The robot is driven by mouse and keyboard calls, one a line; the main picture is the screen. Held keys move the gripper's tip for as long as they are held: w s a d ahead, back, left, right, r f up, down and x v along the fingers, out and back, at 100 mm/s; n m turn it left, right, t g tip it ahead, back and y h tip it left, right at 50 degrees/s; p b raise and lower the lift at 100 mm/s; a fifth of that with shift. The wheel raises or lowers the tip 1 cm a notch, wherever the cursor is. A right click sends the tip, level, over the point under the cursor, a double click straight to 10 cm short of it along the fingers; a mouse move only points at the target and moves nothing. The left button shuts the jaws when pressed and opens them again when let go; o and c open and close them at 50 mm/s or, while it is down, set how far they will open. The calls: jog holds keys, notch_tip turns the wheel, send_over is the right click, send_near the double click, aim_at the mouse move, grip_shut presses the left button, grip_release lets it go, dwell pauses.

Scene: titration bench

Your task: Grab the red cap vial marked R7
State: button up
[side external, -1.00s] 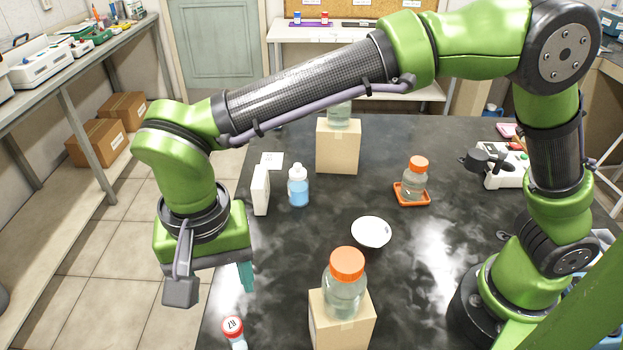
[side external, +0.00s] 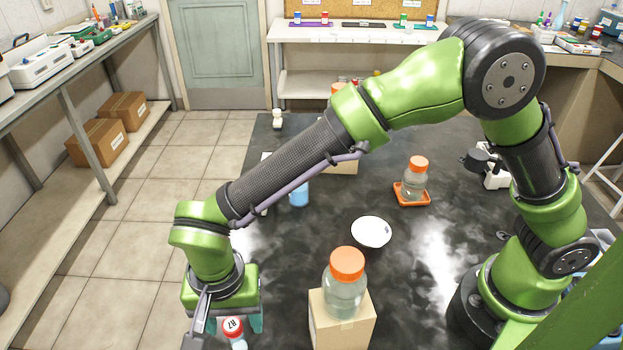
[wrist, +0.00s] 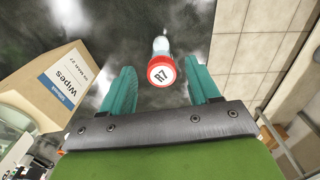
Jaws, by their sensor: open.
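The vial marked R7 has a red cap with a white label on top. In the side view the vial (side external: 233,329) stands near the front left edge of the dark bench, its lower part cut off by the frame. In the wrist view the vial (wrist: 161,71) shows between the two teal fingers, nearer the right one, slightly beyond their tips. My gripper (wrist: 160,82) is open and empty, with a gap on each side of the cap. In the side view my gripper (side external: 233,325) is low, right at the vial.
A cardboard box labelled Wipes (wrist: 52,84) is left of my gripper in the wrist view. In the side view a box (side external: 340,322) bears an orange-capped jar (side external: 345,283). A white bowl (side external: 371,232) and an orange tray (side external: 425,199) with another jar stand farther back.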

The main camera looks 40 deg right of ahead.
notch_tip(320, 180, down, 5)
jog(key=shift+a+r, duration=0.1)
jog(key=shift+a, duration=0.05)
